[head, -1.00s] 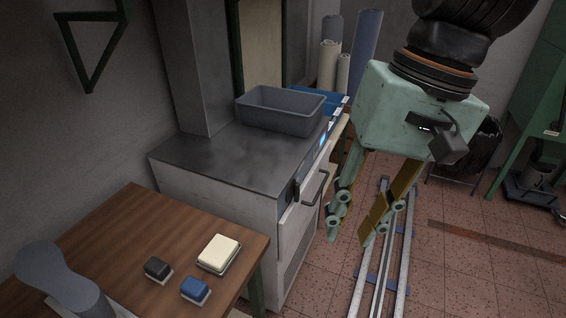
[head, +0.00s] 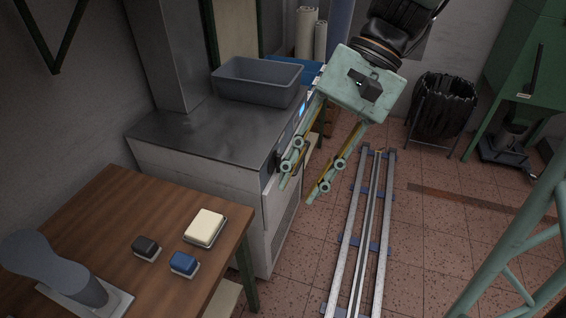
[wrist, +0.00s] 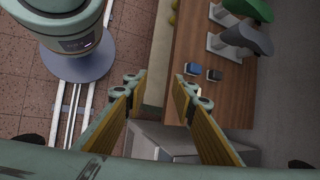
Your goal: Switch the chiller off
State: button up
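The chiller (head: 200,165) is a pale cabinet with a dark metal top, standing against the wall beyond the wooden table. A small lit blue display (head: 302,107) shows on its front panel, and a dark knob or switch (head: 278,160) sits lower on the same panel. My gripper (head: 297,194) is open and empty, with its fingers in front of the chiller's front face. The fingers partly hide the panel and the door handle. In the wrist view my gripper (wrist: 160,85) is spread, and the chiller (wrist: 160,135) shows at the bottom between the fingers.
A grey bin (head: 258,82) stands on the chiller top. The wooden table (head: 110,215) holds a black block, a blue block, a cream block and a grey shoe last (head: 60,270). Floor rails (head: 362,230) run along the right. A black waste bag (head: 442,105) stands behind.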

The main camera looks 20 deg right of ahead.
jog(key=w+d+f+m+t+y+p, duration=0.15)
jog(key=w+d+f+m+y, duration=0.3)
jog(key=w, duration=0.55)
jog(key=w+d+f+m+t+y+p, duration=0.1)
jog(key=w+f+m+t+y, duration=0.25)
jog(key=w+f+m, duration=0.4)
jog(key=m+t+p, duration=0.2)
jog(key=m+t, duration=0.4)
jog(key=t, duration=0.1)
send_near(279, 164)
jog(key=v, duration=0.4)
jog(key=shift+d+f+m+t, duration=0.4)
jog(key=shift+d+f+m, duration=0.1)
jog(key=shift+d+m, duration=0.1)
jog(key=shift+w+a, duration=0.1)
jog(key=shift+a, duration=0.05)
jog(key=b+x, duration=0.1)
jog(key=x, duration=1.2)
jog(key=shift+a+r+b, duration=0.15)
jog(key=shift+a+b, duration=0.05)
jog(key=shift+b, duration=0.2)
